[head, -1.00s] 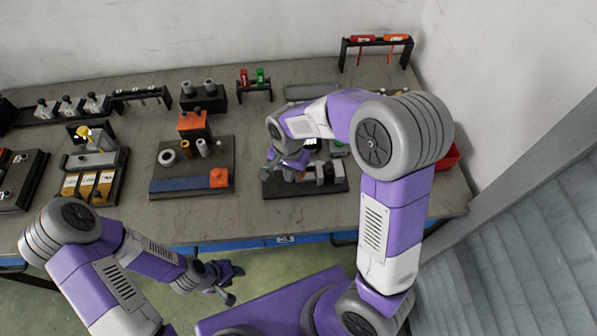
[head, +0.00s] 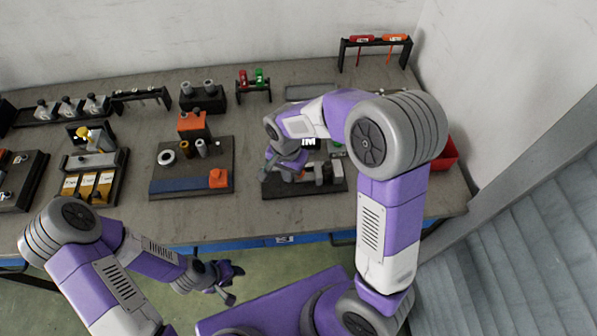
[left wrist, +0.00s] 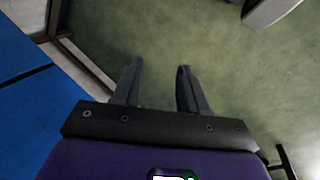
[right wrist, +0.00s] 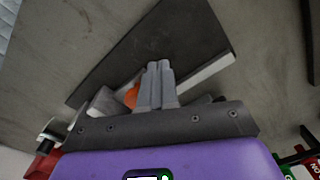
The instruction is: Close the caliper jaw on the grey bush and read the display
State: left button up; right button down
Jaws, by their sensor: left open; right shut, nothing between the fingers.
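The caliper station is a dark plate (head: 335,187) carrying a pale grey bar and blocks (head: 322,172). In the right wrist view the dark plate (right wrist: 150,45) lies beyond my right gripper (right wrist: 157,68), whose fingers are together and empty. A pale bar (right wrist: 212,69) and an orange part (right wrist: 131,96) show behind the fingers. In the head view my right gripper (head: 268,168) is over the plate's left end. I cannot pick out the grey bush or read a display for certain. My left gripper (head: 230,284) is open and empty in front of the table; its spread fingers (left wrist: 158,90) show over the floor.
A dark board (head: 160,188) with rings, posts and an orange block stands left of the caliper station. Further left is a board with yellow cards (head: 90,185). A red bin (head: 450,153) is at the right. A rack with red and orange tools (head: 375,40) stands at the back.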

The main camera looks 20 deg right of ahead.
jog(key=shift+a, duration=0.2)
jog(key=shift+a+r+p, duration=0.1)
jog(key=shift+r+p, duration=0.3)
notch_tip(320, 180, up, 7)
jog(key=p, duration=0.6)
jog(key=shift+r, duration=0.1)
